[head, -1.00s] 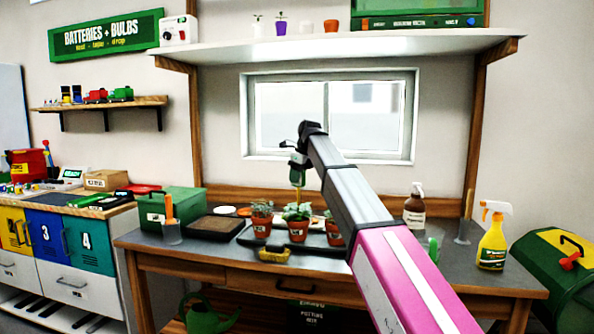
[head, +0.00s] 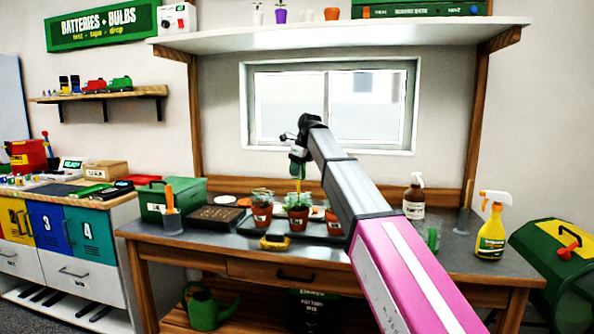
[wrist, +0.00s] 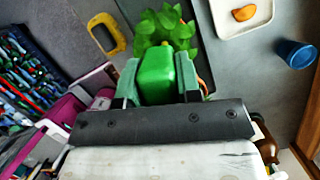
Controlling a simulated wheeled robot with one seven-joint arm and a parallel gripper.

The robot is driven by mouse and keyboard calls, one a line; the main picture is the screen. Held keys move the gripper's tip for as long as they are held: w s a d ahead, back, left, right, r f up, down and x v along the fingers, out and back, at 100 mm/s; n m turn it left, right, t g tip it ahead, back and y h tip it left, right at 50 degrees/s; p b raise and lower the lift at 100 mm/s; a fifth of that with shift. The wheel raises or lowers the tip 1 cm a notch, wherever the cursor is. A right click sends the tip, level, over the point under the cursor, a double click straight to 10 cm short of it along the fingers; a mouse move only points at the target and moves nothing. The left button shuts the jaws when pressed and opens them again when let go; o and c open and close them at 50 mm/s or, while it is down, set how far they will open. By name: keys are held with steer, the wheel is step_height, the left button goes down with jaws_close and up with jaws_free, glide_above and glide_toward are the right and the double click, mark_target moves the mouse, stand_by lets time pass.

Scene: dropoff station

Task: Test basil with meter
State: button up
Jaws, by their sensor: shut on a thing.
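My gripper (head: 298,150) is shut on a green meter (head: 298,168), held upright above the middle of three terracotta pots. The meter's green body (wrist: 157,72) sits between the fingers in the wrist view. Green leaves (wrist: 160,28) show just beyond the meter. The left pot (head: 262,216) and right pot (head: 334,223) also hold plants. The pot labels are too small to read, so I cannot tell which is basil.
The pots stand in a black tray (head: 318,238) on the grey bench. A yellow-rimmed object (head: 274,242) lies in front. A green box (head: 172,197) and a dark seed tray (head: 216,218) stand left; a brown bottle (head: 414,198) and yellow spray bottle (head: 491,228) stand right.

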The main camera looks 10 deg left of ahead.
mark_target(298, 183)
steer(key=shift+f, duration=3.6)
stand_by(2.3)
stand_by(1.5)
steer(key=o, duration=1.1)
